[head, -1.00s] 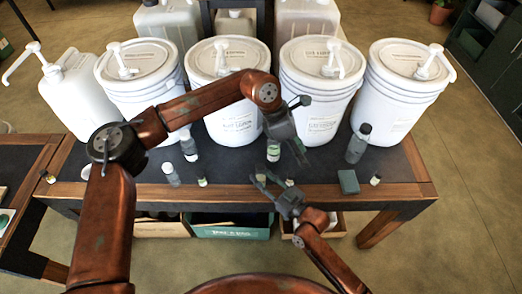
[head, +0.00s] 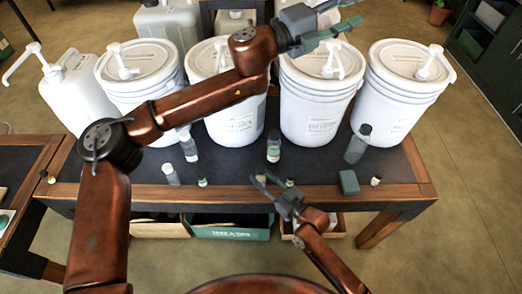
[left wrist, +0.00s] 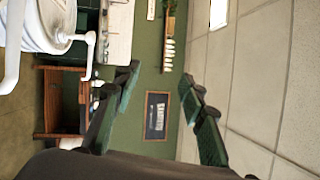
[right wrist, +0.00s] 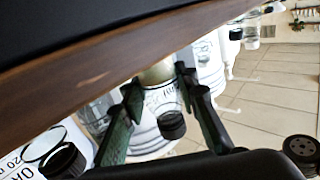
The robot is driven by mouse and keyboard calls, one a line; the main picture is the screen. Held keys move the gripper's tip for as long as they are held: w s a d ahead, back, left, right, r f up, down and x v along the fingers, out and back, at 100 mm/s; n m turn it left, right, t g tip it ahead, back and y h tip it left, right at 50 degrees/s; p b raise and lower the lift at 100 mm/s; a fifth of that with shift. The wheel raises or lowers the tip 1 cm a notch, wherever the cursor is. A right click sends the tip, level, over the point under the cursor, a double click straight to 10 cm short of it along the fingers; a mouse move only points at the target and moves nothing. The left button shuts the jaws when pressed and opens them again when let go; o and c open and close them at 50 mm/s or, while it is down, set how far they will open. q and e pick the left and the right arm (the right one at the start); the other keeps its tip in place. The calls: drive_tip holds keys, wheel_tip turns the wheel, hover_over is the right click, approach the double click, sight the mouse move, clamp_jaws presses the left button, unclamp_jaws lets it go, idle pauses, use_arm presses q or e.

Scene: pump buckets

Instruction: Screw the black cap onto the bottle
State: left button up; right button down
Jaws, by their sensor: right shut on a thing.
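The bottle (head: 273,151) stands upright on the dark tabletop, near the middle, with the black cap (head: 273,134) on its top. How tight the cap is I cannot tell. In the right wrist view the bottle (right wrist: 160,97) lies between the fingers, with the cap (right wrist: 172,125) pointing down in the picture. My right gripper (head: 266,181) is at the table's front edge, shut on the lower part of the bottle. My left gripper (head: 338,20) is raised over the white buckets, open and empty. Its spread fingers show in the left wrist view (left wrist: 165,98).
White pump buckets (head: 312,99) line the back of the table. Other bottles (head: 357,144), small vials (head: 376,181) and a green box (head: 349,182) stand on the tabletop. Crates (head: 230,228) sit below. The space above the table's front is clear apart from my arms.

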use_arm(q)
drive_tip(key=w+a+f+n+t+y, duration=0.3)
drive_tip(key=w+n+y, duration=0.1)
drive_tip(key=w+n, duration=0.25)
drive_tip(key=n+g+y, duration=1.1)
drive_tip(key=n+y, duration=0.2)
drive_tip(key=y, duration=0.1)
hover_over(261, 167)
drive_tip(key=shift+m, duration=0.25)
wheel_tip(261, 167, down, 37)
drive_tip(key=shift+f, duration=0.1)
drive_tip(key=shift+f, duration=4)
drive_tip(key=shift+c, duration=0.4)
